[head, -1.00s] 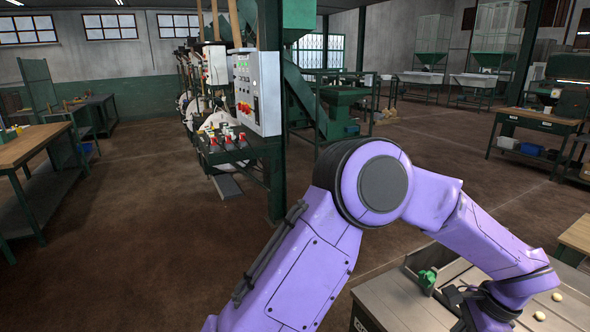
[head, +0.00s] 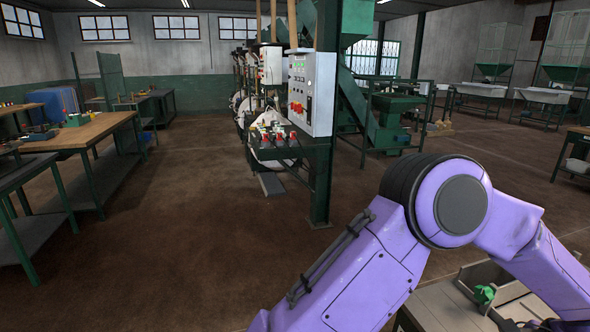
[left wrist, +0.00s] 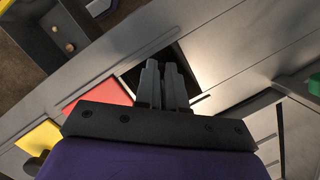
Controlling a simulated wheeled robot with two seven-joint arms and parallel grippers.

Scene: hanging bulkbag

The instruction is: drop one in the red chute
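In the left wrist view my left gripper (left wrist: 162,68) has its two fingers close together with a thin gap between them. I see nothing held in the gap. The fingertips are over or beside a dark opening (left wrist: 132,78) in the grey bench top. A red panel (left wrist: 97,97) lies just left of the fingers, partly hidden by the gripper's body. A tray (left wrist: 28,35) at the upper left holds a few small tan lumps (left wrist: 70,47). In the head view my purple left arm reaches to the lower right. Its gripper is outside that view, as is my right gripper.
A yellow panel (left wrist: 38,138) is left of the red one, and a green part (left wrist: 314,85) is at the right edge. The head view shows the bench (head: 440,308) with a green piece (head: 485,294), a control cabinet (head: 311,94), a post and open brown floor (head: 190,240).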

